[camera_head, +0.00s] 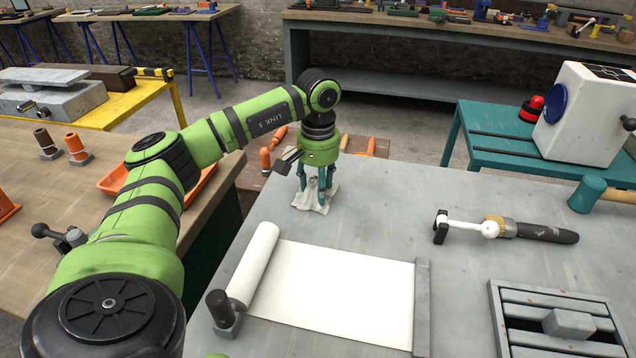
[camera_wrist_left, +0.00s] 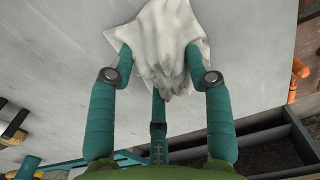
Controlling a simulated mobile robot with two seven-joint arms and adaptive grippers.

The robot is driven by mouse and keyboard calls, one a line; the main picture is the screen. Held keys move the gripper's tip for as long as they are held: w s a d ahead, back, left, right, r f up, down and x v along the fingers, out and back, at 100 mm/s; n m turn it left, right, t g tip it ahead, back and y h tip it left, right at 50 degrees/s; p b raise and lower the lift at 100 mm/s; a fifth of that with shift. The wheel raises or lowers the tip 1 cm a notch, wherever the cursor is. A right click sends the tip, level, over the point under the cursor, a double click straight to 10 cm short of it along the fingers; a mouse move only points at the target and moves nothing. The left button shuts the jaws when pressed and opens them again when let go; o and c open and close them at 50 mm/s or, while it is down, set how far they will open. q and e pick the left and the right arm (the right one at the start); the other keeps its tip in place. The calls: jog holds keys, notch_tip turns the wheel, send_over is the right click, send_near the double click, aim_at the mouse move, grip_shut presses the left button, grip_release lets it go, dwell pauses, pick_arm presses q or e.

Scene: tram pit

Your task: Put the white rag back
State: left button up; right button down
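The white rag (camera_head: 313,201) lies crumpled on the grey table, near its far left edge. In the left wrist view the rag (camera_wrist_left: 160,40) is bunched between the teal fingers, with its loose edges spread on the table surface. My left gripper (camera_head: 316,188) points down at the rag from above, its fingertips touching or pressing into the cloth. In the wrist view the fingers of the left gripper (camera_wrist_left: 160,62) stand on either side of the bunched cloth; whether they grip it firmly cannot be told.
On the grey table (camera_head: 470,300) are a white paper roll (camera_head: 330,290), a torque-like tool (camera_head: 510,230), a slatted grey rack (camera_head: 560,320) and a teal mallet (camera_head: 588,195). A brown bench with orange trays (camera_head: 115,180) stands left. Clear table lies right of the rag.

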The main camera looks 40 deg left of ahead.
aim_at(316, 184)
dwell(0.3)
pick_arm(q)
jog(key=shift+f, duration=0.1)
jog(key=r, duration=0.2)
jog(key=r+b, duration=0.1)
jog(key=r, duration=0.4)
jog(key=shift+s+r+b, duration=0.15)
jog(key=shift+s+b, duration=0.15)
jog(key=shift+b, duration=0.05)
